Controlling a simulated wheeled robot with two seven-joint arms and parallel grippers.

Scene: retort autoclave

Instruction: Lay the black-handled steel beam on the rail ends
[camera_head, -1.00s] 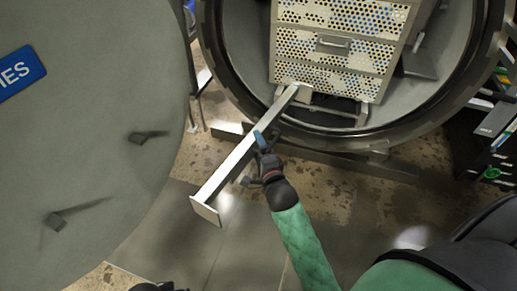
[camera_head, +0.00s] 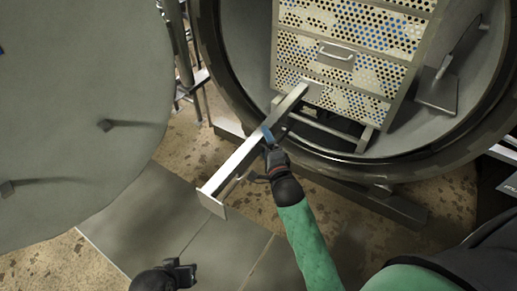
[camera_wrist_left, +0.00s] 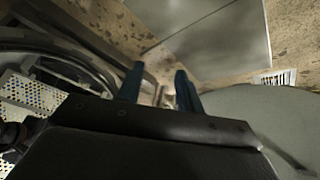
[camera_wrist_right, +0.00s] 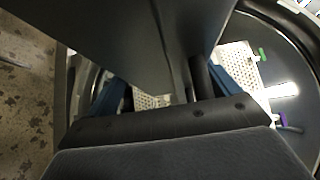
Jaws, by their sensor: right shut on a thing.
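The steel beam (camera_head: 238,162) is a long bar with a flat end plate (camera_head: 212,203) at its near left end. Its far end overlaps the front of the perforated crate stack in the head view. My right gripper (camera_head: 269,138) is shut on the beam's handle, which is mostly hidden by the gripper. In the right wrist view the beam (camera_wrist_right: 130,40) fills the upper middle between the blue fingers. The rails (camera_head: 325,125) show below the crates inside the round vessel mouth. My left gripper (camera_head: 184,272) is low in the head view, empty; its blue fingers (camera_wrist_left: 157,88) stand apart in its wrist view.
The perforated crate stack (camera_head: 350,55) stands inside the autoclave's round mouth (camera_head: 208,70). The big round grey door (camera_head: 75,120) stands open at the left. A dark beam (camera_head: 390,202) lies below the mouth.

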